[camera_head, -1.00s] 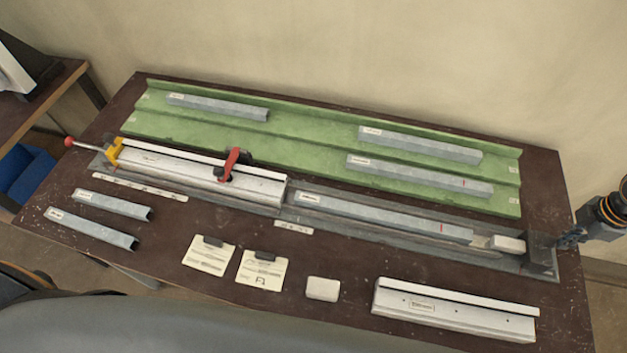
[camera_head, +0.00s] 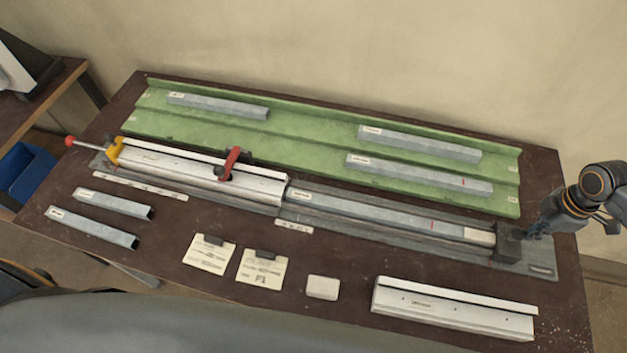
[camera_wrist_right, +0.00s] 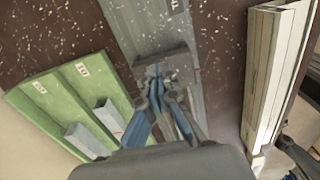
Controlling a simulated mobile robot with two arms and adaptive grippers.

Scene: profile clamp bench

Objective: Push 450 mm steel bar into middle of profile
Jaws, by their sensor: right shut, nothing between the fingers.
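The steel bar (camera_head: 370,213), grey with a red mark near its right end, lies in the long grey bed. Its left end meets the right end of the clamped white profile (camera_head: 200,175); whether it is inside cannot be told. A pale block (camera_head: 479,236) sits at the bar's right end. A dark pusher block (camera_head: 507,243) stands against that block; the wrist view shows it too (camera_wrist_right: 165,62). My right gripper (camera_head: 532,235) is shut and empty at the pusher's right side, its fingertips (camera_wrist_right: 166,95) at the block. My left gripper is not in view.
A red-handled clamp (camera_head: 231,163) sits over the profile, with a yellow stop (camera_head: 115,151) at its left end. A green rack (camera_head: 300,138) with several bars lies behind. A loose white profile (camera_head: 453,311), cards (camera_head: 262,268) and a white block (camera_head: 322,288) lie in front.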

